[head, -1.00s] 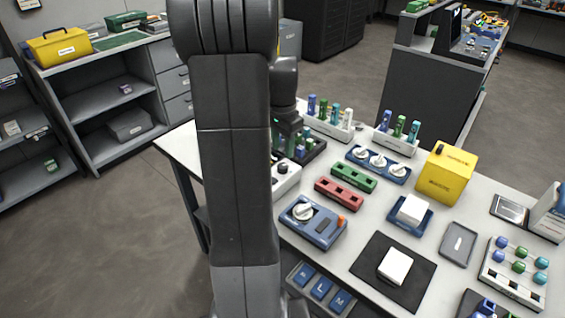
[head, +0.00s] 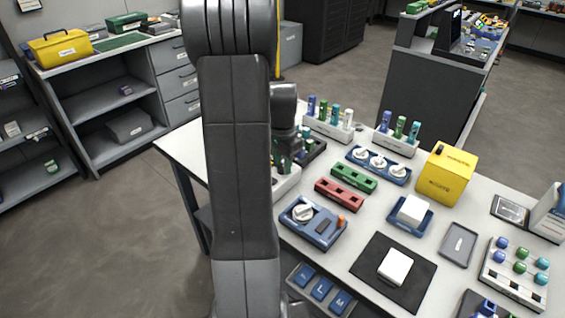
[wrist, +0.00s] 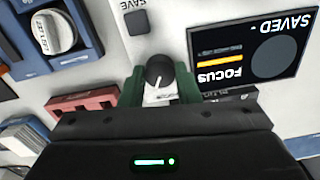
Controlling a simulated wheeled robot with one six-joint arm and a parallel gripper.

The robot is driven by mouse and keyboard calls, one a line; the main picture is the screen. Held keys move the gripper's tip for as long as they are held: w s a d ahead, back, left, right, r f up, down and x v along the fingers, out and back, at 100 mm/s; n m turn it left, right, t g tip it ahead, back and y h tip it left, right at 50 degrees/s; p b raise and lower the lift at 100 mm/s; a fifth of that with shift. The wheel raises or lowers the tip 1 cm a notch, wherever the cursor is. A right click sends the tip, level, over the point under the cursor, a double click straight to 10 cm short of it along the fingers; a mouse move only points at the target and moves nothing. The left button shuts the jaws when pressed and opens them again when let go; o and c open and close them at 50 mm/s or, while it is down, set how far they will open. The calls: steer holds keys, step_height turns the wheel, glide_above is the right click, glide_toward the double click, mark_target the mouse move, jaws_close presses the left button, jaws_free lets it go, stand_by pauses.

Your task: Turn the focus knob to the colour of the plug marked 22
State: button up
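The dark focus knob (wrist: 159,71) with a white pointer line is in the middle of the wrist view. My gripper (wrist: 161,88) has green fingers, one on each side of the knob, apart from each other; firm contact is not visible. A screen (wrist: 250,45) beside it reads SAVED and FOCUS, upside down, with an orange bar and a dark grey disc. In the head view my arm hides much of the knob's white housing (head: 287,183). Coloured plugs stand in a left rack (head: 327,130) and a right rack (head: 396,145); their numbers are unreadable.
A SAVE button (wrist: 136,21) sits near the knob. A blue box with a white dial (head: 313,224), a red block (head: 338,194), a green block (head: 353,178) and a yellow box (head: 446,173) stand on the white table, fairly close together.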

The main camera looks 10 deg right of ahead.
steer(key=shift+n, duration=0.4)
steer(key=n+p, duration=0.1)
steer(key=n, duration=0.3)
steer(key=shift+r, duration=0.1)
steer(key=n, duration=0.8)
steer(key=shift+n+p, duration=0.3)
steer(key=shift+n, duration=2.1)
steer(key=o, duration=0.7)
